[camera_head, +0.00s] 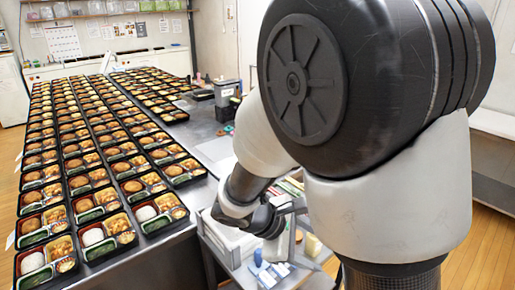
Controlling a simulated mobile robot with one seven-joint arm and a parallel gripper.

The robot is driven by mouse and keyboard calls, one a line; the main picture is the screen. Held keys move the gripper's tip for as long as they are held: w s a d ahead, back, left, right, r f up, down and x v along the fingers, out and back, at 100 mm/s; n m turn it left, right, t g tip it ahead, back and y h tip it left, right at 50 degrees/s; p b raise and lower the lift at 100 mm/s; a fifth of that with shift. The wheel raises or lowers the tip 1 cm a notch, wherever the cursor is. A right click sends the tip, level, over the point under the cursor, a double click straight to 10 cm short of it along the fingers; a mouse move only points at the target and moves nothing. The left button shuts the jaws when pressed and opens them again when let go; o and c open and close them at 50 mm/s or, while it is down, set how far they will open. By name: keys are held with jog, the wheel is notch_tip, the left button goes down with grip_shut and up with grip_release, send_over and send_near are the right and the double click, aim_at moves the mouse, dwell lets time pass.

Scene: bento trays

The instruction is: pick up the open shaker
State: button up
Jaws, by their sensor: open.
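My gripper (265,222) is open, pointing down over a small side cart (236,262) beside the long table. A pale, greyish-green bottle-like container (276,248) stands just below the fingers and is partly hidden by them. It may be the open shaker, but its top is not visible. I cannot tell whether the fingers are around it or only above it. A cream-coloured container (313,244) stands to the right of it. My large arm links cover the right part of the view.
Rows of filled bento trays (90,235) cover most of the long metal table (160,262). Blue-and-white items (270,274) lie at the cart's front. A white bin (225,238) sits at the cart's left. A grey box (226,92) stands on the table farther back.

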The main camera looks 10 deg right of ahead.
aim_at(311, 236)
jog(key=w+a+f+n+t+h, duration=0.1)
jog(key=w+a+f+n+t, duration=0.1)
jog(key=f+n, duration=0.1)
jog(key=w+a+f+n+t+h, duration=0.1)
jog(key=w+f+n+t, duration=0.1)
jog(key=w+f+n, duration=0.1)
jog(key=w+a+f+n+t, duration=0.1)
jog(key=w+a+f+n, duration=0.1)
jog(key=n, duration=0.3)
jog(key=shift+w+a+f+t+h+p, duration=0.2)
jog(key=shift+a+f+t+h+p, duration=0.1)
jog(key=shift+f+t+h+p, duration=0.15)
jog(key=shift+p+x, duration=0.7)
jog(key=shift+x, duration=8)
jog(key=shift+a+f, duration=0.1)
jog(key=shift+a, duration=0.05)
jog(key=c, duration=1.2)
notch_tip(311, 236, up, 10)
jog(key=o, duration=0.5)
